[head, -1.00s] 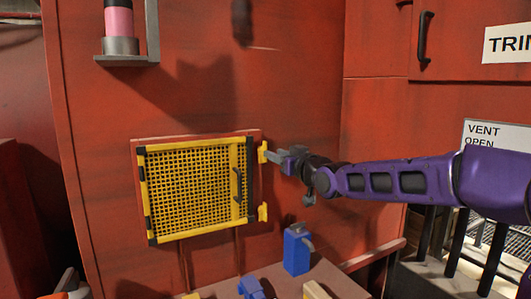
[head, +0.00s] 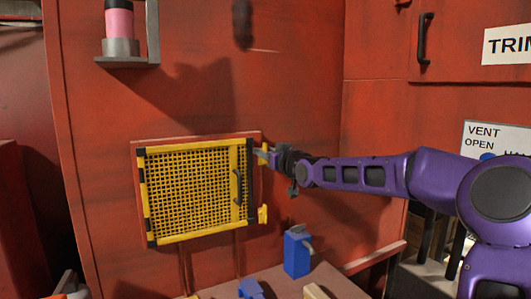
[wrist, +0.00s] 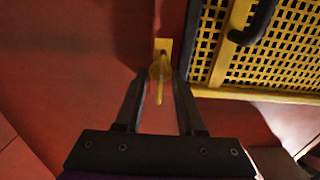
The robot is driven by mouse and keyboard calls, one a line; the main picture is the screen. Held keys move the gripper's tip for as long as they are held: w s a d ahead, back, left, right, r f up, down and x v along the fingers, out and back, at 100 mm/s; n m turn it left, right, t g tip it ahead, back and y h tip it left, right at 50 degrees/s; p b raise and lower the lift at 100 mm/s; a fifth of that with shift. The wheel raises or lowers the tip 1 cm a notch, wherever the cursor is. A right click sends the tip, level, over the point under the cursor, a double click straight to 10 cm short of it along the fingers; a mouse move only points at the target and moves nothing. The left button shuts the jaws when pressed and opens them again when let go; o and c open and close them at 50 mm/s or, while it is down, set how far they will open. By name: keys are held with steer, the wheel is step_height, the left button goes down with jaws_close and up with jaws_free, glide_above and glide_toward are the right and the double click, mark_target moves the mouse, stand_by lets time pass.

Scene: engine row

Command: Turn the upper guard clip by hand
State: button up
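The yellow upper guard clip (head: 263,155) sits on the red panel just right of the top right corner of the yellow mesh guard (head: 190,190). My gripper (head: 268,156) is at this clip and partly covers it. In the wrist view, the clip (wrist: 160,65) has a yellow plate with a narrow lever that reaches between the two dark fingers of my gripper (wrist: 162,75). The fingers stand apart, one on each side of the lever, with a gap showing. The lower clip (head: 263,214) is free on the panel below.
The guard has a dark handle (head: 238,186) near its right edge; it also shows close by in the wrist view (wrist: 258,22). A blue block-like object (head: 297,250) stands on the ledge below. The panel left of the clip in the wrist view is bare.

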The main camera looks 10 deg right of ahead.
jaws_close()
steer(key=m, duration=0.3)
steer(key=shift+p, duration=0.4)
steer(key=m+b, duration=0.1)
steer(key=m, duration=0.4)
steer(key=m+b, duration=0.2)
steer(key=m, duration=0.3)
steer(key=f+m+b, duration=0.1)
steer(key=m, duration=0.3)
steer(key=shift+w+d+m+b, duration=0.1)
steer(key=shift+d+m+b, duration=0.2)
steer(key=shift+m+b, duration=0.1)
